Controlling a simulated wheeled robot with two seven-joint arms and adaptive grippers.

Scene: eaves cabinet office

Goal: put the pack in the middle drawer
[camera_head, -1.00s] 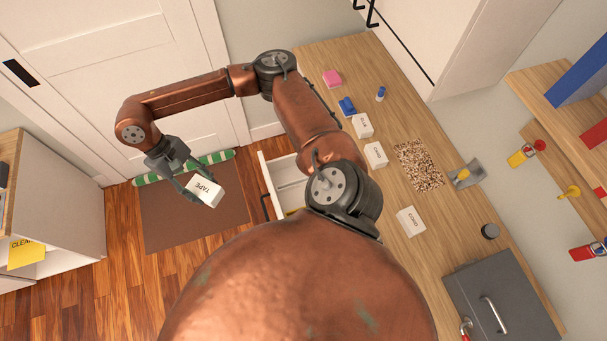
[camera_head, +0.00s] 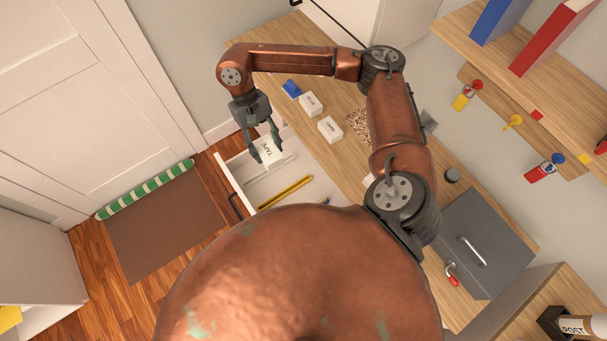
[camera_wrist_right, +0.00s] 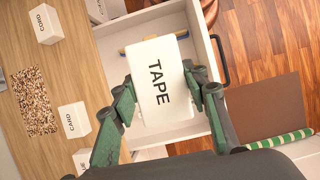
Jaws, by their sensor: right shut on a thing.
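A white pack labelled TAPE (camera_head: 268,153) is held between the fingers of my right gripper (camera_head: 266,147). In the right wrist view the pack (camera_wrist_right: 157,82) fills the gap between the green-grey fingertips. An open white drawer (camera_head: 236,187) lies below it, and the pack is over the drawer's far part in the head view. The drawer also shows behind the pack in the right wrist view (camera_wrist_right: 209,55). A yellow pencil-like stick (camera_head: 286,192) and a blue item lie inside. I cannot tell which level this drawer is. My left gripper is not in view.
The wooden worktop (camera_head: 330,160) beside the drawer holds white boxes (camera_head: 330,129), a blue item (camera_head: 291,89) and a grey case (camera_head: 481,243). A brown mat (camera_head: 165,225) and a green-white striped roll (camera_head: 146,189) lie on the floor by the door.

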